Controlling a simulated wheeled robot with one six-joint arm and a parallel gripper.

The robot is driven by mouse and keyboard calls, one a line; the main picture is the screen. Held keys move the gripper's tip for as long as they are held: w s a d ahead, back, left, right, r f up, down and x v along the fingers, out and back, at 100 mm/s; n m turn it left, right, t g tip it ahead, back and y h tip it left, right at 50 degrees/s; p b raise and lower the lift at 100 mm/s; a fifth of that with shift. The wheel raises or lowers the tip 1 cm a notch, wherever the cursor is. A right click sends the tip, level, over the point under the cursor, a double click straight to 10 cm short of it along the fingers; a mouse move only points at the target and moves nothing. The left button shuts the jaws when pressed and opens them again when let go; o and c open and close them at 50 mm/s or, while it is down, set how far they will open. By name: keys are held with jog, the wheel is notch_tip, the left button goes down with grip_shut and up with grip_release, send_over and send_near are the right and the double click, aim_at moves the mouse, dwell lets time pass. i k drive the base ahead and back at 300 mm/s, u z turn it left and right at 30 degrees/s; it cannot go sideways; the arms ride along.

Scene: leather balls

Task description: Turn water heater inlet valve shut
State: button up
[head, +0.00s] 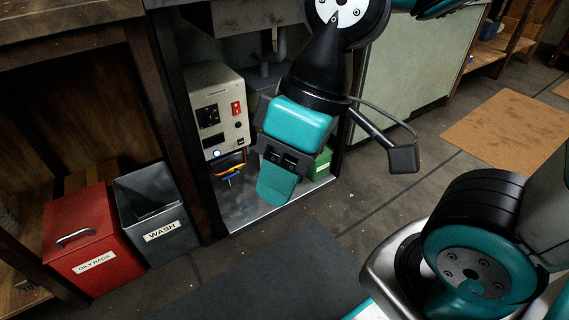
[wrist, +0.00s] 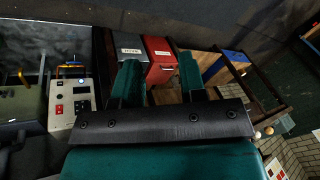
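The water heater is a beige box (head: 218,108) with a dark dial, a red switch and a lit lamp, inside the open cabinet. It also shows at the left of the wrist view (wrist: 70,100). Beneath it in the head view is a small yellow-orange fitting (head: 232,169) with some blue by it; I cannot tell which part is the inlet valve handle. My gripper (head: 275,188) hangs in front of the cabinet, right of the fitting. In the wrist view its two teal fingers (wrist: 160,75) are wide apart and empty.
A red bin marked OILY RAGS (head: 92,245) and a grey bin marked WASH (head: 155,215) stand left of the cabinet. A green box (head: 320,163) is partly behind my gripper. The cabinet's side posts frame the opening. A dark mat (head: 265,285) lies on the floor in front.

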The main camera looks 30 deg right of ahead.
aim_at(237, 172)
jog(key=z, duration=0.45)
jog(key=i, duration=1)
